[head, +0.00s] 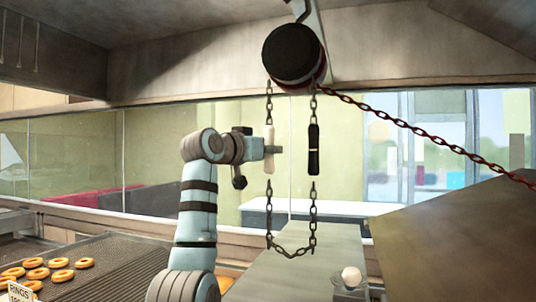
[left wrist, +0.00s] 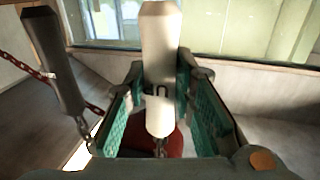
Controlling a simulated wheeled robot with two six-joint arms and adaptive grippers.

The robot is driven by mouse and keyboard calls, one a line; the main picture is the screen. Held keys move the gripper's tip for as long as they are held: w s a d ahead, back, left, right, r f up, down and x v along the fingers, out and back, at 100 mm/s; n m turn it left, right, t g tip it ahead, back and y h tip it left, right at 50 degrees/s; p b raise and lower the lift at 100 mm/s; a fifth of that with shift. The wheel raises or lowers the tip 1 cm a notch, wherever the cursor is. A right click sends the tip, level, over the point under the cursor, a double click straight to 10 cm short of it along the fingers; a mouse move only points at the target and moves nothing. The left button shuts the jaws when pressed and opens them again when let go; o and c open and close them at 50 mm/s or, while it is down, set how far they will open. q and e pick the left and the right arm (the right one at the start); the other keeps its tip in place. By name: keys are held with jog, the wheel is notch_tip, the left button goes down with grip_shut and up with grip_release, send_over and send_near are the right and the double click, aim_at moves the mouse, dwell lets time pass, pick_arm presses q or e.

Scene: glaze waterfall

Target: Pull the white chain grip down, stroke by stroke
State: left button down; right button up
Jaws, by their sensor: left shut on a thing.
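The white chain grip (head: 269,150) hangs on the left run of a dark chain below the hoist drum (head: 292,54). My left gripper (head: 266,150) is shut on it from the left at about its middle. In the left wrist view the white grip (left wrist: 160,60) stands upright between the two green-padded fingers (left wrist: 160,105). The black chain grip (head: 314,150) hangs on the right run, at about the same height; it also shows in the left wrist view (left wrist: 55,65). The chain loop (head: 292,252) hangs below both grips. My right gripper is not in view.
A red chain (head: 430,138) slopes from the drum down to the right. Rings (head: 60,276) lie on a rack (head: 120,262) at the lower left, beside a small sign (head: 20,292). A round white object (head: 351,277) is at the lower right. A glass partition stands behind.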

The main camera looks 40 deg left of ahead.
pick_arm(q)
notch_tip(320, 180, down, 18)
jog(key=b, duration=1.4)
jog(key=shift+r+b, duration=0.25)
jog(key=shift+b, duration=0.05)
jog(key=shift+r, duration=0.1)
notch_tip(320, 180, up, 14)
jog(key=p, duration=1.4)
jog(key=shift+r, duration=0.25)
notch_tip(320, 180, up, 3)
jog(key=shift+f+p, duration=0.15)
jog(key=shift+p, duration=0.3)
jog(key=shift+r, duration=0.25)
